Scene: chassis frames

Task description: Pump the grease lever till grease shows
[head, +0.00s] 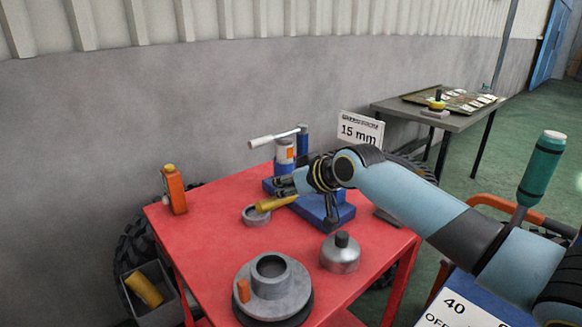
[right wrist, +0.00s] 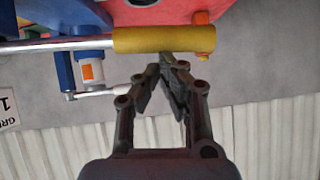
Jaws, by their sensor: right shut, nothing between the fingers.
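A lever with a yellow grip (head: 276,203) reaches out low from the blue press-like stand (head: 325,208) on the red table. In the right wrist view the yellow grip (right wrist: 150,40) sits on a metal rod. My right gripper (head: 278,184) is right by the yellow grip. In the right wrist view its fingers (right wrist: 167,58) are shut and empty, their tips close to the grip's edge; I cannot tell whether they touch. Behind stands a white canister with an orange label (head: 285,152) and a white-handled lever (head: 262,141). No grease shows clearly. My left gripper is not in view.
The red table (head: 205,235) also holds an orange bottle (head: 174,190), a grey ring (head: 255,215), a grey flanged hub (head: 272,285) and a metal pot (head: 340,253). A "15 mm" sign (head: 360,130) stands behind. The table's left front is clear.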

